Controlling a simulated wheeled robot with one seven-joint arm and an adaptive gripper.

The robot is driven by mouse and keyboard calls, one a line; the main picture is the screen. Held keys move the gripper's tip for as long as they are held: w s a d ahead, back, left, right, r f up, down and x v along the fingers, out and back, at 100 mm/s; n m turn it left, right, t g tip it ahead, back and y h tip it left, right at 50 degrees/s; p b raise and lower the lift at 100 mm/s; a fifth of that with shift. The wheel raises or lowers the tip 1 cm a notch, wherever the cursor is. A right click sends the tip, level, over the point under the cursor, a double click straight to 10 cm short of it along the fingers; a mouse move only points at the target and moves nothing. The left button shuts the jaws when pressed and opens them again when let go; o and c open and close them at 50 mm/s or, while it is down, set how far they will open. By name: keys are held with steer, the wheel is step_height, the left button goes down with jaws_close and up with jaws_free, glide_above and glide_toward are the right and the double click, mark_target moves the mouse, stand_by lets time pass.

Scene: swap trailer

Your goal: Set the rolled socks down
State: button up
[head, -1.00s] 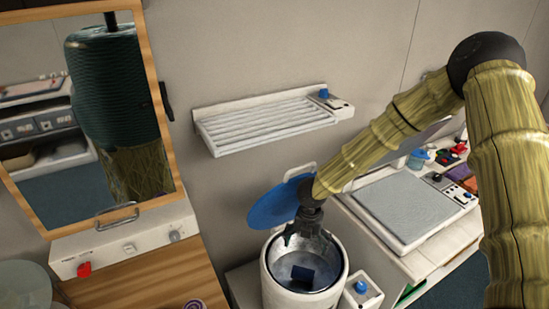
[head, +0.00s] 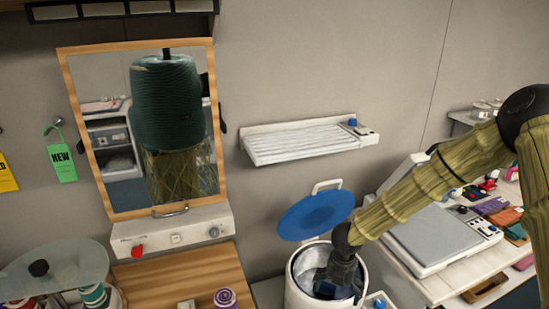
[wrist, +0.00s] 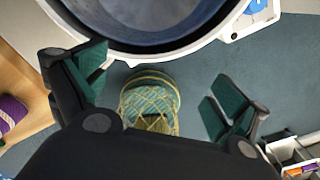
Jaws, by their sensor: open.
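My gripper (head: 340,284) is open, low over the mouth of a white round bin (head: 299,294) in the head view. In the wrist view my gripper (wrist: 155,92) has its fingers spread with nothing between them, and the bin's rim (wrist: 190,48) crosses the top. A purple spiral roll (head: 225,298) stands on the wooden counter, and I cannot tell whether that is the socks.
The bin's blue lid (head: 315,216) stands open behind it. A wooden counter (head: 180,280) and a framed mirror (head: 67,95) are left. A slatted white shelf (head: 305,145) hangs on the wall. A white worktop (head: 420,262) with a grey-topped device (head: 432,238) is at the right.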

steer(key=s+f+n, duration=0.1)
steer(key=f, duration=0.1)
steer(key=s+d+f+n+h+b, duration=0.1)
steer(key=s+f+n, duration=0.1)
steer(key=shift+s+d+f, duration=0.1)
steer(key=shift+d+f, duration=0.1)
steer(key=shift+f, duration=0.05)
steer(key=s+d+f+n+t+h+b, duration=0.1)
steer(key=s+d+f+n+b, duration=0.1)
steer(key=s+f+n, duration=0.55)
steer(key=s+d+f+n+h+b, duration=0.1)
steer(key=s+d+f+n+b, duration=0.15)
steer(key=s+f+n, duration=0.5)
steer(key=s+a+f+n+y+b, duration=0.1)
steer(key=s+f+n+b, duration=0.1)
steer(key=s+n, duration=0.7)
steer(key=s+a+f+n+g+y+b, duration=0.1)
steer(key=s+f+n+y+b, duration=0.1)
steer(key=s+n, duration=0.8)
step_height(320, 180, down, 2)
steer(key=n+b, duration=0.1)
steer(key=n, duration=0.2)
steer(key=shift+a+f+n, duration=0.25)
steer(key=shift+a+n, duration=0.05)
